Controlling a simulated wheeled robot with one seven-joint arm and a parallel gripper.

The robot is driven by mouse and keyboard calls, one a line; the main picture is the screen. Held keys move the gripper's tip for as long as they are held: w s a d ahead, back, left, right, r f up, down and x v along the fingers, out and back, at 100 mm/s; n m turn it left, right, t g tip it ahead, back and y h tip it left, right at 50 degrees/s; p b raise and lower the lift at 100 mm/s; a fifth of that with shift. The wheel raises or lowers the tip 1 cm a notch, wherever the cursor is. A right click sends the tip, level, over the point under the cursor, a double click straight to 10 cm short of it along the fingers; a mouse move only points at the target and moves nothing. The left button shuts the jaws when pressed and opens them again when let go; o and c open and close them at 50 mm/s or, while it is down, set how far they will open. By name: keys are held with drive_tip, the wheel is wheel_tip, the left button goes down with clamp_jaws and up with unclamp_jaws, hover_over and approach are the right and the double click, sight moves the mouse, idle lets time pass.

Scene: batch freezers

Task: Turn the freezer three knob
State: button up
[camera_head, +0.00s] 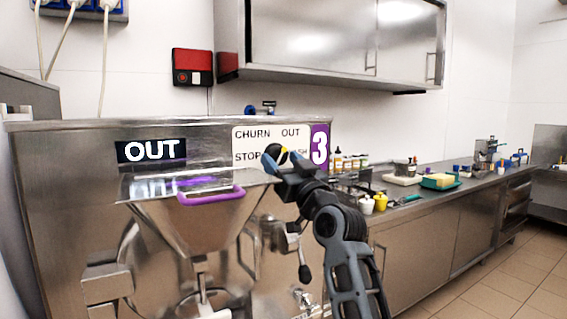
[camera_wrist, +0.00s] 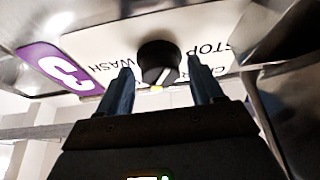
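The freezer three knob (camera_wrist: 158,60) is a round black dial on a white label plate (camera_head: 250,133) marked CHURN, OUT, STOP and WASH, beside a purple "3" (camera_head: 319,147). A white mark and a yellow mark show on the knob in the wrist view. My gripper (camera_wrist: 159,70) is open, with one finger on each side of the knob. A gap shows between the fingers and the knob in the wrist view; I cannot tell if either touches. In the head view my gripper (camera_head: 277,160) covers much of the knob. The freezer display (camera_head: 151,150) reads OUT.
A red box (camera_head: 192,67) and steel cabinets (camera_head: 330,40) hang on the wall. A counter with bottles, yellow containers (camera_head: 380,201) and trays runs to the right. Floor at lower right is clear.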

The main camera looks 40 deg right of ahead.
drive_tip(key=c, duration=0.9)
